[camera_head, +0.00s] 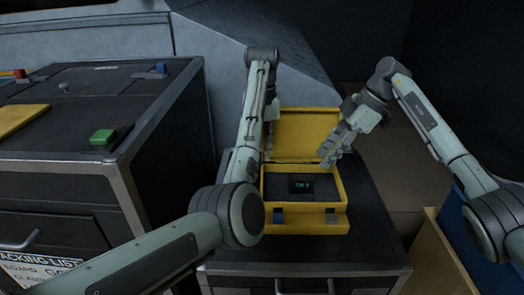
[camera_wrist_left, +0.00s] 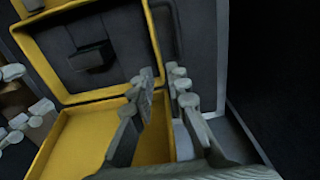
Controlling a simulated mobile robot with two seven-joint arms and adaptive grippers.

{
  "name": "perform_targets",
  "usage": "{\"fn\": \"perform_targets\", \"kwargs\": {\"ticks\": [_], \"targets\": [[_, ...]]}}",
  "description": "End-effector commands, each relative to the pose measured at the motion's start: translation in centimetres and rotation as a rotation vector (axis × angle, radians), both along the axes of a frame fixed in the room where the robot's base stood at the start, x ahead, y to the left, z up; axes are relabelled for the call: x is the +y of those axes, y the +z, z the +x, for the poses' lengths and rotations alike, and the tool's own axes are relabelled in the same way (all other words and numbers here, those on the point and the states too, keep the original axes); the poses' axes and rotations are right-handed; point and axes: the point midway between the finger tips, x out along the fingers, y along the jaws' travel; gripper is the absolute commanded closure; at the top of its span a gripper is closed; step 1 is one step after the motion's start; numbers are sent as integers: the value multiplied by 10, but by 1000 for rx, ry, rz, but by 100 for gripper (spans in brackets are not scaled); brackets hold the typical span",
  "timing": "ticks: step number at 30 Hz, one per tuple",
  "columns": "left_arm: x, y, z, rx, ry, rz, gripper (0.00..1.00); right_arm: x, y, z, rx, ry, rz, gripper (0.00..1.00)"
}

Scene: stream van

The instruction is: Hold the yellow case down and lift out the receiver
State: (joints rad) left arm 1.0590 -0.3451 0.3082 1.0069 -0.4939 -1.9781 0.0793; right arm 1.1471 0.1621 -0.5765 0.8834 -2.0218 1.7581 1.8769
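The yellow case (camera_head: 343,213) stands open on a dark cabinet, its lid (camera_head: 305,125) raised at the back. The receiver (camera_head: 301,185), a small dark box with a lit display, lies in the case's dark foam. The receiver also shows in the left wrist view (camera_wrist_left: 93,57). My left gripper (camera_head: 267,151) is at the case's left side near the hinge, partly hidden by my arm. In the left wrist view its fingers (camera_wrist_left: 163,100) are apart, with a yellow edge between them; contact is unclear. My right gripper (camera_head: 327,158) looks open and empty above the case's right rear.
A dark cabinet (camera_head: 170,85) with a metal frame stands at the left. A green block (camera_head: 103,137) and a blue block (camera_head: 161,68) are on it. The cabinet top (camera_head: 377,225) beside the case is clear. A wooden-edged blue bin (camera_head: 455,235) is at the lower right.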

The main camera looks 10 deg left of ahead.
Motion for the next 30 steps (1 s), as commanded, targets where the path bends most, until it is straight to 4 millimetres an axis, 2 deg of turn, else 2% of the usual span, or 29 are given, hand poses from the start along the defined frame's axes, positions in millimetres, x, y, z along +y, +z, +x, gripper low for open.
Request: {"fn": "perform_targets", "kwargs": {"ticks": [5,12,18,30], "targets": [[-4,-17,-5,23,6,-15,84,0,0,0,0,0,0,66],[-4,-54,-5,23,5,-13,84,0,0,0,0,0,0,66],[-3,-77,-4,21,5,-12,84,0,0,0,0,0,0,66],[-3,-83,-4,18,5,-12,86,0,0,0,0,0,0,66]]}}
